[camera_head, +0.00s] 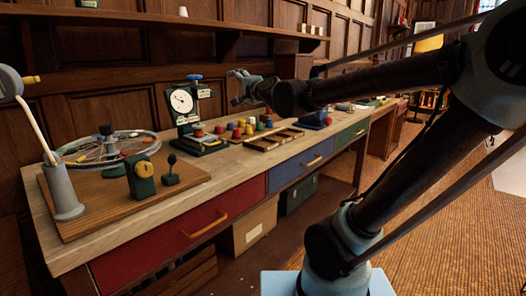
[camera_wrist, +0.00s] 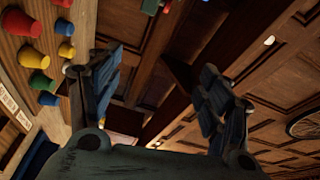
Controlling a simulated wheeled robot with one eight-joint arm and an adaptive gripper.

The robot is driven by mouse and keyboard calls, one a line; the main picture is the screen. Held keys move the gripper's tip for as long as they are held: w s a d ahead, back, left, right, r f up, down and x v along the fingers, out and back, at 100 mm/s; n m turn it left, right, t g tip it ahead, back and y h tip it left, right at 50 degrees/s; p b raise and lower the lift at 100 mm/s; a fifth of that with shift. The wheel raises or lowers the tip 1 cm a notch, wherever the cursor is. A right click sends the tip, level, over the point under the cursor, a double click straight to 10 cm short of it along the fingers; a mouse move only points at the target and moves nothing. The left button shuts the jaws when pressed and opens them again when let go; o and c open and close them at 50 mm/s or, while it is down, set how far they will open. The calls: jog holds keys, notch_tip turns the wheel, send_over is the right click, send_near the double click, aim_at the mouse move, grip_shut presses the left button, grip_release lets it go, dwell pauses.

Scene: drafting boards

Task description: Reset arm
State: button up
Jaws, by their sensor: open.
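My gripper (camera_head: 240,86) is at the end of my arm, held in the air above the workbench (camera_head: 215,192), close to the wood-panelled wall. In the wrist view its two blue fingers (camera_wrist: 158,92) are spread wide apart, with nothing between them. Beyond them I see dark wall panels and a shelf. Several small coloured cups (camera_head: 240,128) stand on the bench below and to the right of the dial gauge; they also show at the left of the wrist view (camera_wrist: 32,52).
The dial gauge (camera_head: 183,102) stands on the bench just left of my gripper. A spoked wheel (camera_head: 108,148) and a green block (camera_head: 140,180) sit on a wooden board at the left. A wall shelf (camera_head: 150,18) runs above. Red (camera_head: 185,228) and blue drawers (camera_head: 300,168) face the floor.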

jog(key=s+d+f+n+g+h, duration=0.3)
jog(key=s+d+f, duration=0.1)
jog(key=d+f, duration=0.5)
jog(key=s+d+f+n+g+h, duration=0.2)
jog(key=s+d+f+n+h, duration=0.15)
jog(key=d+f, duration=0.5)
jog(key=s+d+f+n+g+h, duration=0.3)
jog(key=s+d+f, duration=0.1)
jog(key=d+f, duration=0.5)
jog(key=s+d+f+g, duration=0.1)
jog(key=s+f+g, duration=0.1)
jog(key=s+f, duration=0.3)
jog(key=s+d+f+g, duration=0.1)
jog(key=s+f+g, duration=0.2)
jog(key=s, duration=0.8)
notch_tip(320, 180, down, 3)
jog(key=shift+s+r, duration=0.2)
jog(key=shift+w+f, duration=0.2)
jog(key=shift+w, duration=0.3)
